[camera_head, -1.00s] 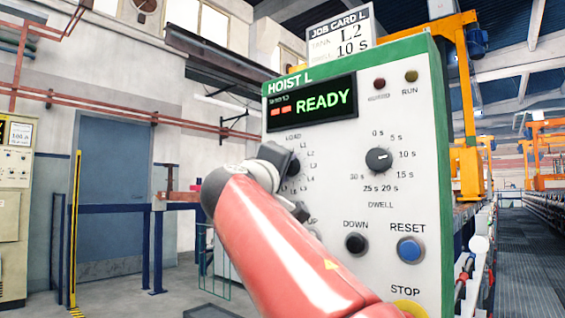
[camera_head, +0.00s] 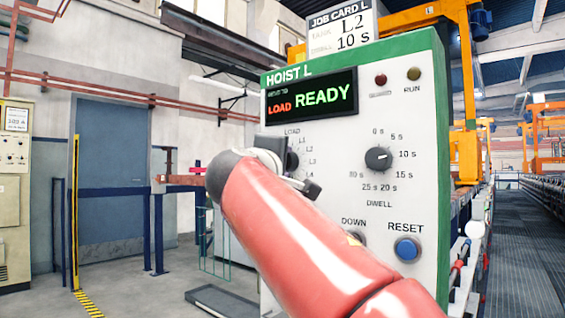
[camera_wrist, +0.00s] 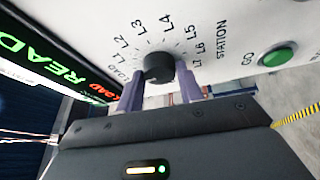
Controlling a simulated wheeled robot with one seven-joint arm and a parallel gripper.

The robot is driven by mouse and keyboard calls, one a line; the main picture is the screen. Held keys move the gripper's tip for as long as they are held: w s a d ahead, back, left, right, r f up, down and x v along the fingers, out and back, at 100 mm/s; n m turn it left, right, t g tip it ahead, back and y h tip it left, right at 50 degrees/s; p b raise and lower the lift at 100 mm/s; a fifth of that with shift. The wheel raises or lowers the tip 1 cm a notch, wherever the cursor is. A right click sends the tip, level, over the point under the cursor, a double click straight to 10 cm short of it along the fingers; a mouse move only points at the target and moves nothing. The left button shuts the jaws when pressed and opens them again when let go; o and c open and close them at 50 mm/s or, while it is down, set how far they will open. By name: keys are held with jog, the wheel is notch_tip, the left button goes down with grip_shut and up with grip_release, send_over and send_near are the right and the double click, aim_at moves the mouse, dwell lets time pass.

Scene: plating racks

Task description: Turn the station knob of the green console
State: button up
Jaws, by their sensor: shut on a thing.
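The green-edged console (camera_head: 443,150), headed HOIST L, fills the middle of the head view. Its station knob (camera_wrist: 158,67) is a dark round knob in the wrist view, ringed by the marks LOAD and L1 to L7. My gripper (camera_wrist: 161,84) has its two purple fingers on either side of the knob and is shut on it. The knob's pointer cannot be made out. In the head view my red arm and wrist hide most of the knob. The display (camera_head: 311,97) reads LOAD in red and READY in green. A job card (camera_head: 342,30) on top reads L2, 10 s.
The dwell knob (camera_head: 378,159) sits right of the station dial. A blue RESET button (camera_head: 407,249) is below it, and the DOWN button is partly hidden by my arm. A green GO button (camera_wrist: 278,57) lies beside the station dial in the wrist view.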

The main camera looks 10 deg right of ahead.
jog(key=o, duration=1)
jog(key=shift+s, duration=0.1)
jog(key=b+v, duration=0.2)
jog(key=v, duration=0.5)
jog(key=shift+s+a+f, duration=0.1)
jog(key=shift+s+a, duration=0.05)
jog(key=shift+s, duration=0.1)
